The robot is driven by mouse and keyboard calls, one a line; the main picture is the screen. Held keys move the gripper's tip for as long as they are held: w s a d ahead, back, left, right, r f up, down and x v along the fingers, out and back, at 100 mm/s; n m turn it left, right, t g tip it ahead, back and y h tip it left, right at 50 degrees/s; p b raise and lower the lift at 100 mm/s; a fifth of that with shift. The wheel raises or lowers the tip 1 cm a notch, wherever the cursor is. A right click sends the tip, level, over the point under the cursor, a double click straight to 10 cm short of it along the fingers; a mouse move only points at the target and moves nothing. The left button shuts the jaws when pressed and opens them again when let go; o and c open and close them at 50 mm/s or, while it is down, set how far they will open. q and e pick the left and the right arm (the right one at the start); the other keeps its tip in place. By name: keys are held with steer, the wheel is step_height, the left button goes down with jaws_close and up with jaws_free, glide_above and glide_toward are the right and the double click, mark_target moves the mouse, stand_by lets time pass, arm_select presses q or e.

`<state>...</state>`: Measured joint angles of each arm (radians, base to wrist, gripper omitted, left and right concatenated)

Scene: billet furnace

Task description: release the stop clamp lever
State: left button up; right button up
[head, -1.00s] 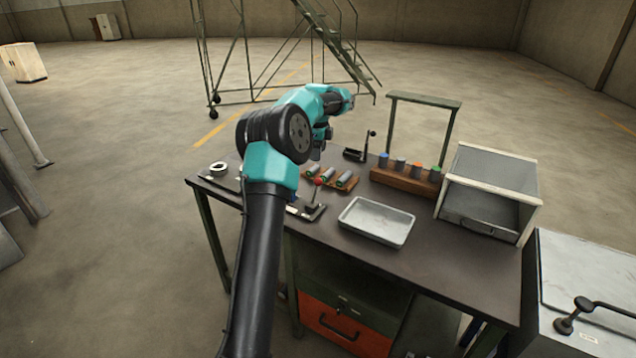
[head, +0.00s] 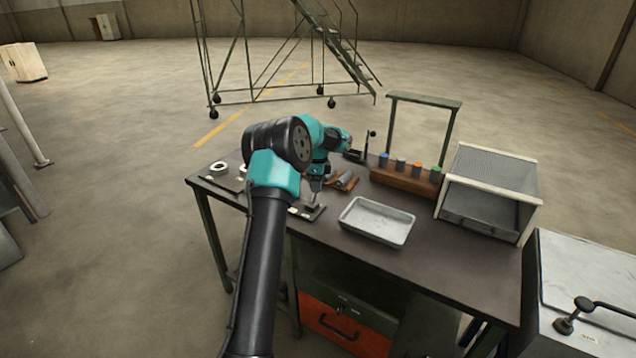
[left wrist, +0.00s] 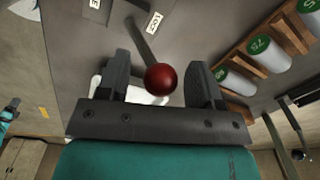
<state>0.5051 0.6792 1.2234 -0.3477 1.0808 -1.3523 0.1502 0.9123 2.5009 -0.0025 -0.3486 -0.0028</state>
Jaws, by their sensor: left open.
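The stop clamp lever's red ball knob (left wrist: 160,79) shows in the left wrist view, on a thin dark rod (left wrist: 141,40) running up and left. My left gripper (head: 315,188) is open, with the knob between its two fingers in that picture; I cannot tell whether either finger touches it. A label reading LOCK (left wrist: 154,23) lies right of the rod, and another label (left wrist: 95,3), cut off by the picture's edge, lies left. In the head view the clamp's dark base (head: 313,213) shows on the bench below the gripper; the knob is hidden there.
A metal tray (head: 347,229) lies to the right on the bench (head: 440,270). A wooden block with coloured-top cylinders (head: 400,179) stands behind it. A rack with labelled cylinders (left wrist: 238,81) is close on the gripper's right. A white ring (head: 219,168) lies left.

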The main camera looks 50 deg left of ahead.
arm_select(q)
jaws_close()
stand_by(0.5)
